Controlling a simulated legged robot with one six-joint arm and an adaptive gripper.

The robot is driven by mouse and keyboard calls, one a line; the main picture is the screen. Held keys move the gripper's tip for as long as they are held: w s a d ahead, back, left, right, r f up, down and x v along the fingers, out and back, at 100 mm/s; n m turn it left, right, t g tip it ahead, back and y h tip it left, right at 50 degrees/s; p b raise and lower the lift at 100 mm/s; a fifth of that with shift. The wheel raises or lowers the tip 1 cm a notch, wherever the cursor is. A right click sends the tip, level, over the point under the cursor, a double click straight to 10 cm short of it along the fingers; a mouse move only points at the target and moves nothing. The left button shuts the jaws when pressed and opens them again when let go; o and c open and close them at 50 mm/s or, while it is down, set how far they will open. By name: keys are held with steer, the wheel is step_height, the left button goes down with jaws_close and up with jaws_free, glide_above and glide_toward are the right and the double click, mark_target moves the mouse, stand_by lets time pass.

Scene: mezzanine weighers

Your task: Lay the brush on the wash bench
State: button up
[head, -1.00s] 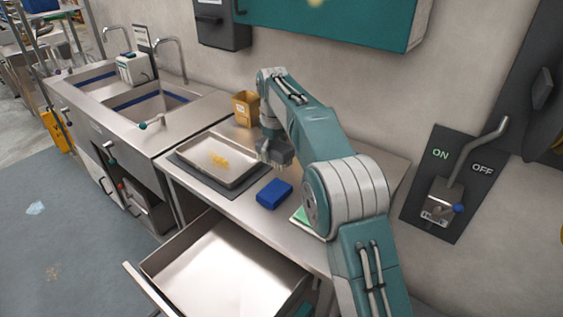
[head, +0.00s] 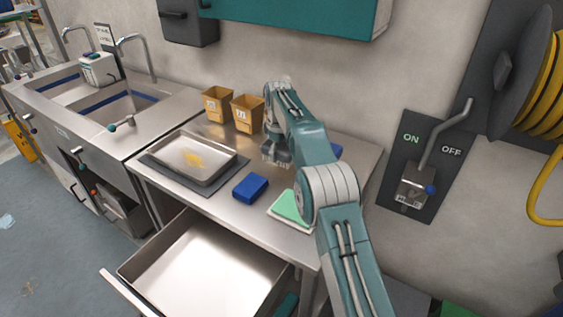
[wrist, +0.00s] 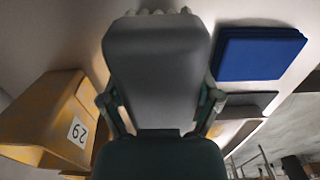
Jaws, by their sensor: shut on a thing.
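My gripper (head: 276,153) is shut on the brush, above the steel bench between the brown boxes and the blue block. In the wrist view the brush (wrist: 157,65) is a broad grey block between the fingers, with pale bristle tips at its far end. In the head view only its pale bristles show under my gripper. A steel sink unit (head: 150,125) with two basins and taps stands at the left, apart from my gripper; it looks like the wash bench.
The steel bench (head: 205,203) holds a tray (head: 162,165) with yellow bits on a dark mat, a blue block (head: 250,187), a green pad (head: 287,206) and two brown boxes (head: 247,113). A drawer (head: 205,265) stands open in front. A wall lever (head: 440,135) is at right.

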mark_target(282, 143)
steer(key=shift+w+d+f, duration=0.15)
steer(key=shift+d+f, duration=0.05)
steer(key=shift+w+d+f, duration=0.1)
steer(key=shift+d+f, duration=0.05)
steer(key=shift+f, duration=0.8)
steer(key=shift+w+d+f, duration=0.1)
steer(key=shift+d+f, duration=0.05)
steer(key=shift+f, duration=0.8)
steer(key=o, duration=1)
steer(key=shift+f, duration=0.1)
step_height(282, 143, up, 7)
steer(key=shift+r, duration=0.35)
